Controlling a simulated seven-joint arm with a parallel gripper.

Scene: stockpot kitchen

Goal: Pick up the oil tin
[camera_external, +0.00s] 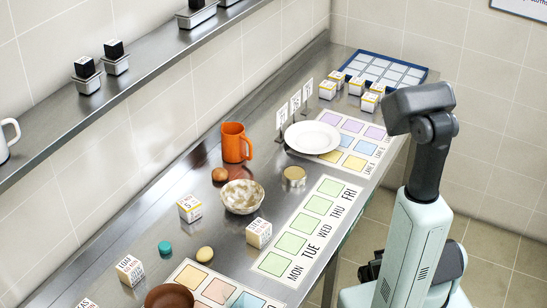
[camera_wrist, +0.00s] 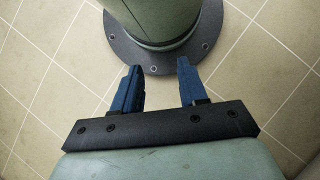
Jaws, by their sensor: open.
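A short round gold tin (camera_external: 294,176) stands on the steel counter in the external view, between the white plate and the weekday strip. It is the only tin I can make out. No label on it is readable, so I cannot tell for certain that it is the oil tin. My gripper (camera_wrist: 157,70) shows in the wrist view with its two blue fingers apart and nothing between them. It points down at the floor and my own base, away from the counter. In the external view my arm is folded at the right and the fingers cannot be made out.
Near the tin are a white plate (camera_external: 313,137), a speckled bowl (camera_external: 242,197), an orange mug (camera_external: 236,143) and a small box (camera_external: 259,233). Several small boxes stand by a blue-edged grid (camera_external: 416,72) at the far end. A steel shelf (camera_external: 150,79) runs along the wall.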

